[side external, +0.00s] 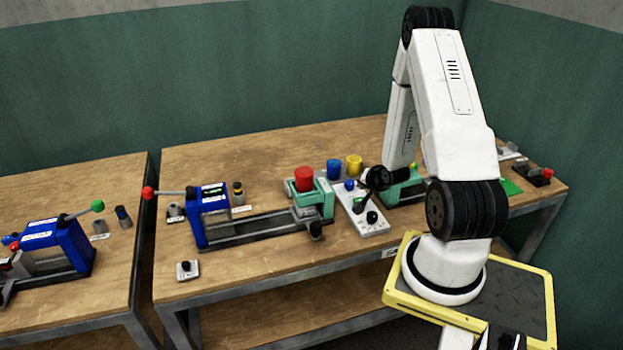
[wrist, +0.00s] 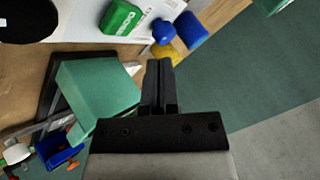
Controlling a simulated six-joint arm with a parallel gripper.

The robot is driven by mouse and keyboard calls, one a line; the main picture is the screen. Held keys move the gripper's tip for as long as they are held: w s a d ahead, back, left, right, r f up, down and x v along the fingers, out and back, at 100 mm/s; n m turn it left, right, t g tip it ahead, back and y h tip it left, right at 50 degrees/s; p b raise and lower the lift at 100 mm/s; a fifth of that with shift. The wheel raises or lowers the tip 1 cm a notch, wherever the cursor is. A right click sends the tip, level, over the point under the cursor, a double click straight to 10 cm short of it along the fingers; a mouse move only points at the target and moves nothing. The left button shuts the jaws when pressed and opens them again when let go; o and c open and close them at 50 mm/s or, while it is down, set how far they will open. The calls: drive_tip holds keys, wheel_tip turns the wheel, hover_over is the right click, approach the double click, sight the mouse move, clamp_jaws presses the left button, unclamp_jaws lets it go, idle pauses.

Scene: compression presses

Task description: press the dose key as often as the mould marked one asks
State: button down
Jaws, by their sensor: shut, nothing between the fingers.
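A white control panel (side external: 372,222) lies on the bench and carries a blue knob (side external: 349,184), a small green block (side external: 360,204) and a black knob (side external: 372,217). In the wrist view the green block (wrist: 121,17) has white marks too blurred to read, and the blue knob (wrist: 163,31) is beside it. I cannot tell which of these is the dose key. My gripper (wrist: 159,66) is shut and empty over the panel area; its black fingers are mostly hidden in the side view. No mould marked one is legible.
Red (side external: 304,174), blue (side external: 333,169) and yellow (side external: 354,165) cylinders stand near the panel. A blue press (side external: 209,212) with a rail and green block (side external: 318,203) is left of it. Another blue press (side external: 55,246) stands on the left bench. The back of the main bench is clear.

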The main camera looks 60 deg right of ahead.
sight(358, 198)
drive_tip(key=shift+f, duration=1.4)
drive_tip(key=shift+f, duration=0.25)
idle(1.0)
drive_tip(key=shift+f, duration=0.2)
drive_tip(key=shift+f, duration=0.5)
idle(1.1)
drive_tip(key=shift+r, duration=0.95)
drive_tip(key=shift+r, duration=0.1)
drive_tip(key=shift+r, duration=2.4)
